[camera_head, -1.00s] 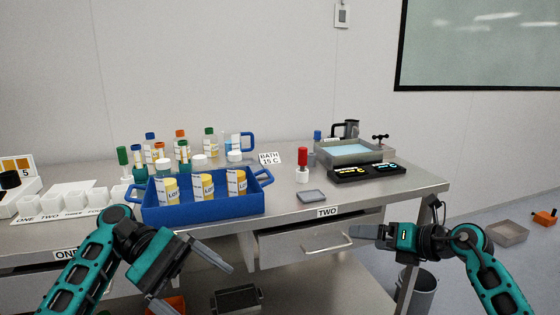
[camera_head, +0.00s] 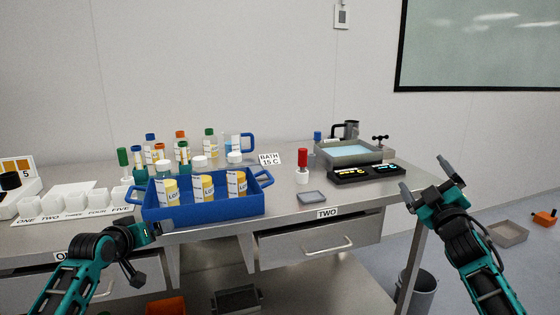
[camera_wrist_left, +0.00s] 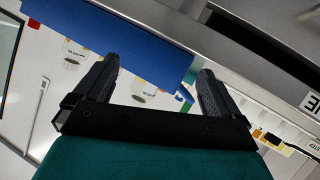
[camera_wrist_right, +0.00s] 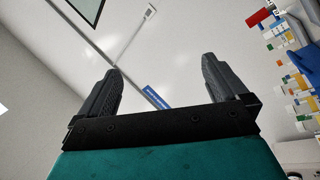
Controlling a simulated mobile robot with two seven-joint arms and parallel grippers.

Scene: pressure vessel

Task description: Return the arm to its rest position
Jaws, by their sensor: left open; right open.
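My left gripper (camera_head: 160,229) is just in front of the blue tray (camera_head: 215,208), near the table's front edge. In the left wrist view my left gripper (camera_wrist_left: 158,85) has its fingers wide apart with nothing held; the tray's blue wall (camera_wrist_left: 115,38) shows beyond them. My right gripper (camera_head: 424,178) is raised beyond the table's right end, its fingers spread and pointing up. In the right wrist view my right gripper (camera_wrist_right: 162,88) is open and empty, facing the wall.
The blue tray holds several yellow-labelled bottles (camera_head: 204,188). A red-topped item (camera_head: 302,158), a grey dish (camera_head: 312,197), a water bath (camera_head: 350,152) and a black device (camera_head: 365,174) stand to the right. A bin (camera_head: 424,290) and a floor tray (camera_head: 506,234) lie beyond the table.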

